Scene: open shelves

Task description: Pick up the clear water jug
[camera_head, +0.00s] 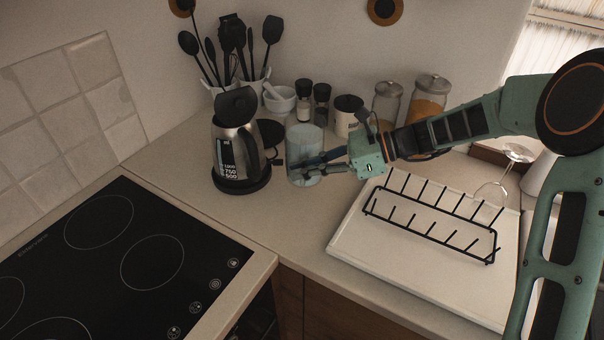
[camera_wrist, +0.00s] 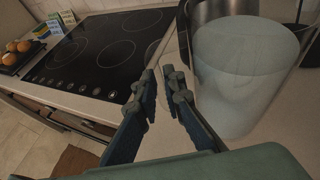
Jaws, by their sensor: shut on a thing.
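The clear water jug (camera_head: 305,137) stands upright on the worktop, just right of the kettle; it is bluish and see-through. In the wrist view the jug (camera_wrist: 243,70) fills the upper right, beside my fingers. My gripper (camera_head: 292,167) reaches in from the right across the jug's near side. In the wrist view my gripper (camera_wrist: 163,82) has its two fingertips close together, left of the jug's round body. It is shut on the jug, but the gripped part is too faint to make out; I cannot tell whether it is the handle.
A kettle (camera_head: 236,154) stands close left of the jug. Behind are a black-and-white canister (camera_head: 346,117), shakers (camera_head: 303,101), a mortar (camera_head: 280,101) and glass jars (camera_head: 427,103). A black rack (camera_head: 430,213) on a white board (camera_head: 362,240) and a wine glass (camera_head: 516,153) are right. A hob (camera_head: 110,255) is left.

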